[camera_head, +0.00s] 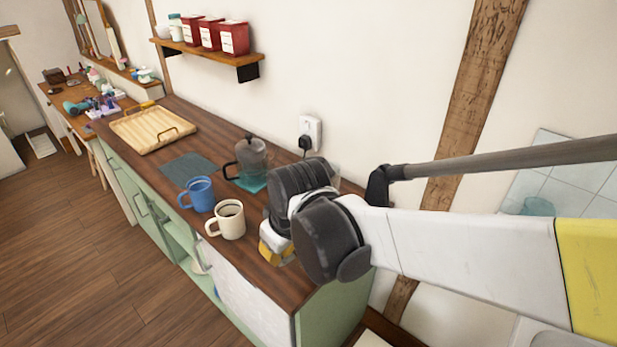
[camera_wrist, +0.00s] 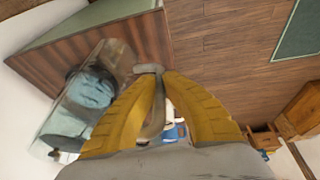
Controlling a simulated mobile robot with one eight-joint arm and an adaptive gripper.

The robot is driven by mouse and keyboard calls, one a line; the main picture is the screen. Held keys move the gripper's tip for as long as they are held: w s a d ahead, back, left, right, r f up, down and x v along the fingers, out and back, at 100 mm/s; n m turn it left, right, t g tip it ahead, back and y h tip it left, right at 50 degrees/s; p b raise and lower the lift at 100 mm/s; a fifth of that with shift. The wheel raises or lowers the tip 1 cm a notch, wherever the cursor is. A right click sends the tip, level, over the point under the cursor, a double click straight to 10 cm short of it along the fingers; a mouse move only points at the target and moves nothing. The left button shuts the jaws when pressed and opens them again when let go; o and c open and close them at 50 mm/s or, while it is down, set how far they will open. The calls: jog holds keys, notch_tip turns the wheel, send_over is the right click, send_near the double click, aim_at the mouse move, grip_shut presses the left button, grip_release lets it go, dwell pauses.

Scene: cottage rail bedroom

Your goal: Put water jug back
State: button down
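My gripper (camera_wrist: 158,76) has its two yellow fingers drawn close together on either side of a grey curved handle (camera_wrist: 152,118) in the wrist view. The handle seems to belong to the water jug (camera_wrist: 88,93), a clear vessel with bluish water to the left of the fingers. In the head view my gripper (camera_head: 274,248) is low over the near end of the wooden counter (camera_head: 180,112). There my wrist covers most of the jug, with only a bit of clear material showing behind it. Whether the jug touches the counter cannot be told.
A blue mug (camera_head: 199,194) and a cream mug (camera_head: 229,220) stand left of my gripper. A dark coffee press (camera_head: 251,158) stands on a teal mat (camera_head: 247,183). An empty-looking wooden tray (camera_head: 150,128) lies farther off. A plug socket (camera_head: 311,131) is on the wall.

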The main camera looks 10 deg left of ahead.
jog(key=a+f+b, duration=0.3)
jog(key=a+f, duration=0.2)
jog(key=f, duration=0.2)
jog(key=shift+s+a+f, duration=0.2)
jog(key=shift+a, duration=0.05)
jog(key=shift+b, duration=0.3)
jog(key=c, duration=1.6)
grip_release()
jog(key=shift+f, duration=0.1)
